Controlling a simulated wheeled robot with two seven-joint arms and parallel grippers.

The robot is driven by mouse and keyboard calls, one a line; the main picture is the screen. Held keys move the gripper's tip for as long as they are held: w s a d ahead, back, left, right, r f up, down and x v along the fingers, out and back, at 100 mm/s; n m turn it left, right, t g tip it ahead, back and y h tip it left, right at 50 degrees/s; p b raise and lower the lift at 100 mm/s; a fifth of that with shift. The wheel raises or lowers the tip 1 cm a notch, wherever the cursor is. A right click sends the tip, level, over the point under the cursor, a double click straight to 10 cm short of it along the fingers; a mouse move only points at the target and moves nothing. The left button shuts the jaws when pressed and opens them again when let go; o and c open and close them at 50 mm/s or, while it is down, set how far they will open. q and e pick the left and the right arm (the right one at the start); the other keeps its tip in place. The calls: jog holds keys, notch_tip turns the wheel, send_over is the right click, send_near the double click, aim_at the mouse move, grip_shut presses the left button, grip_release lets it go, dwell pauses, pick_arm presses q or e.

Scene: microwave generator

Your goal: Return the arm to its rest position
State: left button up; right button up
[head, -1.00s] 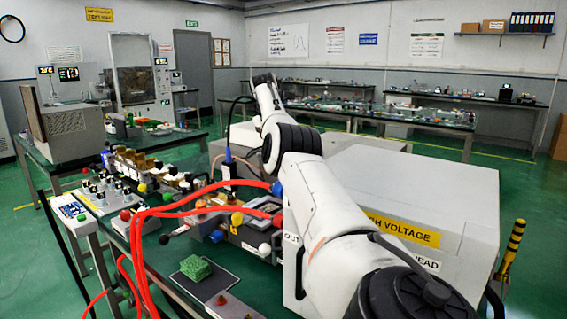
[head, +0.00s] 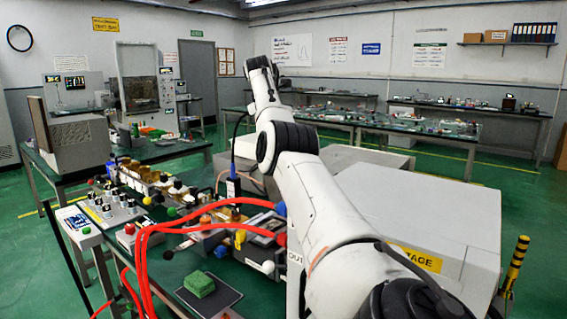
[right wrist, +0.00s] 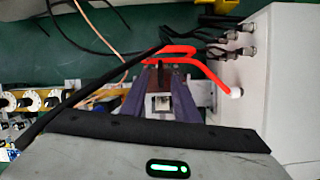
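My right arm (head: 325,205) rises from the lower right of the head view, bends at a black joint (head: 285,145) and points away and up. Its gripper does not show there. In the right wrist view, its grey body with a green light (right wrist: 168,168) fills the bottom edge. Two dark purplish fingers (right wrist: 160,80) appear above it, apart, with a small white square part visible in the gap. I see nothing held. My left arm and gripper are not in view.
Red cables (head: 145,235) loop over the crowded bench beside the white high-voltage cabinet (head: 430,205). A green sponge (head: 199,284) lies on a dark mat (head: 222,298). A yellow-black post (head: 516,262) stands at right. Black cables (right wrist: 215,35) plug into the white box in the wrist view.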

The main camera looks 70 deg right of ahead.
jog(key=shift+w+a+r, duration=0.1)
jog(key=shift+a+r, duration=0.05)
jog(key=shift+r, duration=0.4)
